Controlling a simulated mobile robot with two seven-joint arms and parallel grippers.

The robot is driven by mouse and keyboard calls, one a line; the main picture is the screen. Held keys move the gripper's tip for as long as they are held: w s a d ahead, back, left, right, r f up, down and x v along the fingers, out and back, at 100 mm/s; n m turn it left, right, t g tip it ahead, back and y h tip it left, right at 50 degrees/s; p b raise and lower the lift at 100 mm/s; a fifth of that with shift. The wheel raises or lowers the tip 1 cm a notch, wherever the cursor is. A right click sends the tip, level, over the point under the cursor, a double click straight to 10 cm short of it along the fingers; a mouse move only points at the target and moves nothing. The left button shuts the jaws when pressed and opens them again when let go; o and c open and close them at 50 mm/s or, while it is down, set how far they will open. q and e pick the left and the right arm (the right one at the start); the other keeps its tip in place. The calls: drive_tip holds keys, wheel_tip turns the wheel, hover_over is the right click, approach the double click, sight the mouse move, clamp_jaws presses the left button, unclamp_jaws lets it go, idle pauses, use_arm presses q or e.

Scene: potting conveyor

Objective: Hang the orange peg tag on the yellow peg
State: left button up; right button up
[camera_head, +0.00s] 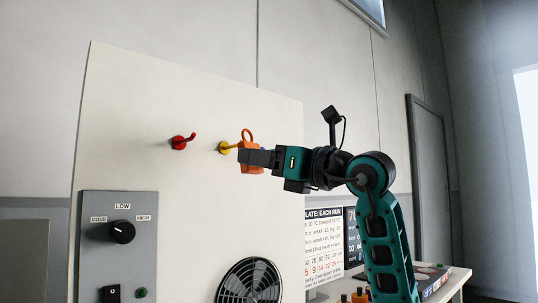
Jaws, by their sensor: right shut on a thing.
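The orange peg tag (246,140) has a ring at its top and is held in front of the pale panel. My right gripper (246,157) is shut on the tag's body. The yellow peg (225,147) sticks out of the panel just left of the tag. My left gripper is not in the view.
A red peg (180,142) is on the panel (135,95) left of the yellow one. Below are a grey control box (119,210) with a black knob and a round fan grille (249,283). A sign board (323,245) stands on a table at the lower right.

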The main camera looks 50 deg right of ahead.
drive_tip(key=shift+w+d+p, duration=0.15)
drive_tip(key=shift+w+p, duration=0.15)
drive_tip(key=shift+w, duration=0.75)
drive_tip(key=shift+w+d, duration=0.1)
drive_tip(key=shift+w, duration=0.2)
drive_tip(key=c, duration=0.3)
drive_tip(key=shift+w+f, duration=0.25)
drive_tip(key=shift+w, duration=0.25)
drive_tip(key=shift+w+f, duration=0.25)
drive_tip(key=shift+w, duration=0.2)
clamp_jaws()
drive_tip(key=shift+f, duration=0.1)
drive_tip(key=o, duration=1.5)
unclamp_jaws()
drive_tip(key=shift+s, duration=0.15)
